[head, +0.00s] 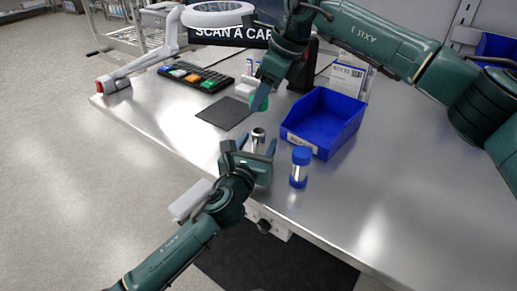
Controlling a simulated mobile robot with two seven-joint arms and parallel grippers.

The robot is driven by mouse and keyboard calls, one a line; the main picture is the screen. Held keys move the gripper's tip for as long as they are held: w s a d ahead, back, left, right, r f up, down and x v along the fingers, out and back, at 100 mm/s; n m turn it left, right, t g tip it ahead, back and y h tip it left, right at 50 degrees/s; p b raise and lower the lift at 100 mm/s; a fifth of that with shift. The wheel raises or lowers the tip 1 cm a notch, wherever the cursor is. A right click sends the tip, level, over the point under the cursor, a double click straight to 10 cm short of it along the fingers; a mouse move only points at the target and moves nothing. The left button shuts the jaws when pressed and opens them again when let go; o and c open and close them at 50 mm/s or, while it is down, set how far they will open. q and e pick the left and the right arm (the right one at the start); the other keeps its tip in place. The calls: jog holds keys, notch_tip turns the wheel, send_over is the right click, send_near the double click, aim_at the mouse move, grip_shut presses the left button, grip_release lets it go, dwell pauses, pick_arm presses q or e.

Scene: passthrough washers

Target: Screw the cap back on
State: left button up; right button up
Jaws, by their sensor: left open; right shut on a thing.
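An uncapped small metal-looking container (258,134) stands upright on the steel table, its dark open top showing. My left gripper (249,147) is open at it, with its fingers on either side; whether they touch it I cannot tell. Its lower part is hidden by the gripper. My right gripper (262,95) is above and behind the container, shut on a small green cap (262,103), partly hidden by the fingers. The cap is apart from the container.
A container with a blue lid (299,168) stands just right of my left gripper. A blue bin (323,122) is behind it. A dark mat (224,113), a keypad (196,76) and a white ring lamp (217,14) are at the left. The table's right side is clear.

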pick_arm(q)
jog(key=shift+w+d, duration=0.2)
jog(key=shift+w, duration=0.35)
jog(key=shift+c, duration=0.3)
grip_shut()
